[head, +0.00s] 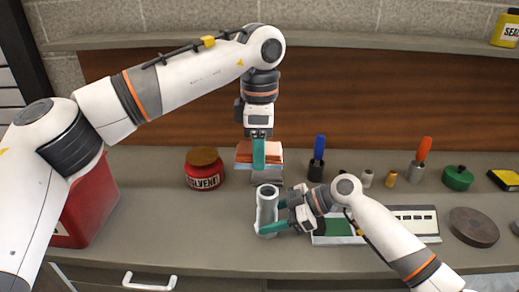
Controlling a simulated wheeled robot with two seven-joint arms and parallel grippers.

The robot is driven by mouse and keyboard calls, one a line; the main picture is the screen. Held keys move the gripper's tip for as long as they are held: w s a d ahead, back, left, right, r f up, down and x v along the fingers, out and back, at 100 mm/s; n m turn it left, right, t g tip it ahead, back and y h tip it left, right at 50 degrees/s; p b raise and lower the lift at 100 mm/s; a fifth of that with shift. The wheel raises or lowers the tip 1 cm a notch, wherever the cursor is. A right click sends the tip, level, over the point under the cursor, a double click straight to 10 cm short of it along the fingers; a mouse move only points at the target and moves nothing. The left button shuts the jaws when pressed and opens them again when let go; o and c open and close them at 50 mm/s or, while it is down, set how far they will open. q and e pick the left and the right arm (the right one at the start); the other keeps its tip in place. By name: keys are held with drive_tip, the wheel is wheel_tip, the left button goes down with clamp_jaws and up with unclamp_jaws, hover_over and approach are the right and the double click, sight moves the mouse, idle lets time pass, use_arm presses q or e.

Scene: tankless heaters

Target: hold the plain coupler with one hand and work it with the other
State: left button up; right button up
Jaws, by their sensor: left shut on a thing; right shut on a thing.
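The plain coupler (268,204) is a grey tube standing upright, its open end up, near the front middle of the counter. My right gripper (270,217) reaches in from the right and is shut on its lower part, with a green finger across the front. Whether the coupler touches the counter is unclear.
A stack of folded cloths or books (244,156) lies behind my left gripper. A red solvent jar (204,170) and a red bin (92,208) stand left. A white-and-green box (410,220), a blue-handled tool (318,158) and a dark disc (473,227) are right.

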drive_tip(key=shift+f, duration=0.2)
drive_tip(key=o, duration=0.5)
use_arm(q)
drive_tip(key=shift+w+f, duration=0.1)
drive_tip(key=shift+w, duration=0.05)
use_arm(e)
drive_tip(key=o, duration=0.5)
drive_tip(key=shift+w, duration=0.1)
drive_tip(key=shift+c, duration=0.2)
drive_tip(key=shift+r, duration=0.1)
